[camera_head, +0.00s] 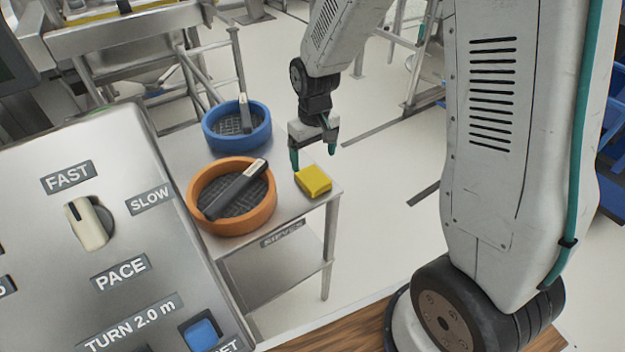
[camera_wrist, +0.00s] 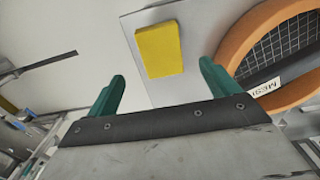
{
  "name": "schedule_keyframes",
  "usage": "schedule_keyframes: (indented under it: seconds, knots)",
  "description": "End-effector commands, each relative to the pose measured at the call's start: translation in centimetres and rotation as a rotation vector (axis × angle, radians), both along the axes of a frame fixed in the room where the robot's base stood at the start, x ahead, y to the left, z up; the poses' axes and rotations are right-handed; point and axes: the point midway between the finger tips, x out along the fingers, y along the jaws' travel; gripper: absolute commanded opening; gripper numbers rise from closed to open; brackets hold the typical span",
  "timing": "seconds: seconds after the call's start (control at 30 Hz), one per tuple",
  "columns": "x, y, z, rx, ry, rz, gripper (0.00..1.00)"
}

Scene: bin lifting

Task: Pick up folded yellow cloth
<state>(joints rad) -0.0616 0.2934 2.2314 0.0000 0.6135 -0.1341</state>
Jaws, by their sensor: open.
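The folded yellow cloth (camera_head: 313,181) lies on the metal table near its right edge, beside the orange sieve. It also shows in the wrist view (camera_wrist: 160,49), beyond the fingertips and a little left of the middle between them. My gripper (camera_head: 313,162) is open and empty, its teal fingers pointing down. In the head view it appears just above and behind the cloth, apart from it. In the wrist view both fingers (camera_wrist: 163,72) are wide apart and nothing is between them.
An orange sieve (camera_head: 196,183) with a dark handled tool across it stands left of the cloth. A blue sieve (camera_head: 213,141) with another tool stands behind it. The table's (camera_head: 300,209) right edge is close to the cloth. A control panel (camera_head: 150,255) fills the left foreground.

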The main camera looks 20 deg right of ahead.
Motion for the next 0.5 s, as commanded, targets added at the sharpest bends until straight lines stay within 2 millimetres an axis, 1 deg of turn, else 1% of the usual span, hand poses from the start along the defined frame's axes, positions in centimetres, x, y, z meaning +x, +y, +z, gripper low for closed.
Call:
schedule_keyframes:
  seconds: [0.1,0.27,0.4,0.5]
  knots:
    - [-0.1,0.0,-1.5,0.0,0.005,0.002,0.87]
    - [0.0,0.1,-3.3,0.0,0.006,0.002,0.87]
    - [0.1,0.2,-5.5,0.0,0.006,0.002,0.87]
    - [0.1,0.2,-6.7,-0.001,0.005,0.001,0.87]
